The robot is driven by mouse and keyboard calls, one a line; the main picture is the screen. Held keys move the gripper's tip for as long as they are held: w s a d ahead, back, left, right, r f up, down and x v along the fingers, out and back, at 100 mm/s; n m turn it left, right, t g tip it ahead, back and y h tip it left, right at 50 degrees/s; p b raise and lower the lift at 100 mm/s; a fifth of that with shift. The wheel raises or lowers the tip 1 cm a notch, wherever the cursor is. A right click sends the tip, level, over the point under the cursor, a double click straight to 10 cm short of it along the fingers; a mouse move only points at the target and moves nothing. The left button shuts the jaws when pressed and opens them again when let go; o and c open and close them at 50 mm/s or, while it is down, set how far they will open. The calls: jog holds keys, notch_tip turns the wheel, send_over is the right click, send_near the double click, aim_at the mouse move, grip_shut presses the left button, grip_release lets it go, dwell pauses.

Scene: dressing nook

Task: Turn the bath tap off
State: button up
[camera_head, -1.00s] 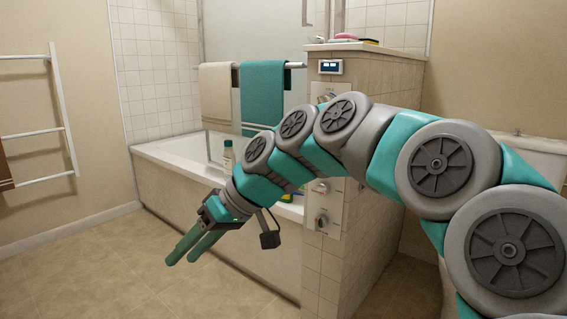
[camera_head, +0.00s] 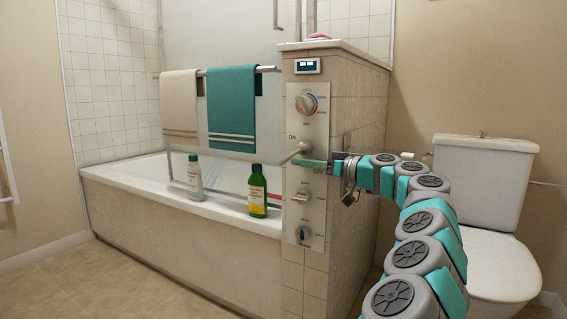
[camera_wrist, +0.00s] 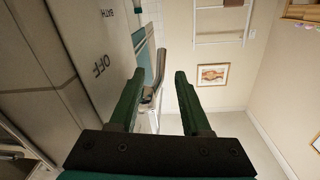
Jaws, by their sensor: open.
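The bath tap is a pale lever (camera_head: 294,152) on the upright control panel (camera_head: 318,133) at the tub's end. In the head view it points down-left, between an "ON" label above left and an "OFF" label below right. My gripper (camera_head: 312,163) is at the panel from the right, its green fingers level with the lever's lower part. In the wrist view my gripper (camera_wrist: 158,75) is open, with the grey lever (camera_wrist: 152,89) showing between the fingers, nearer the left one. "OFF" and "BATH" lettering shows on the panel. I cannot tell whether a finger touches the lever.
A dial (camera_head: 306,104) sits above the lever and two knobs (camera_head: 302,197) (camera_head: 304,235) below it. A white bottle (camera_head: 194,178) and green bottle (camera_head: 257,191) stand on the bathtub (camera_head: 130,182) rim. A toilet (camera_head: 490,185) stands right. Floor is clear at left.

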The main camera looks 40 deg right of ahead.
aim_at(286, 160)
jog(key=x, duration=0.6)
jog(key=shift+w+a, duration=0.15)
jog(key=shift+w, duration=0.05)
jog(key=shift+c, duration=0.4)
grip_shut()
dwell(0.8)
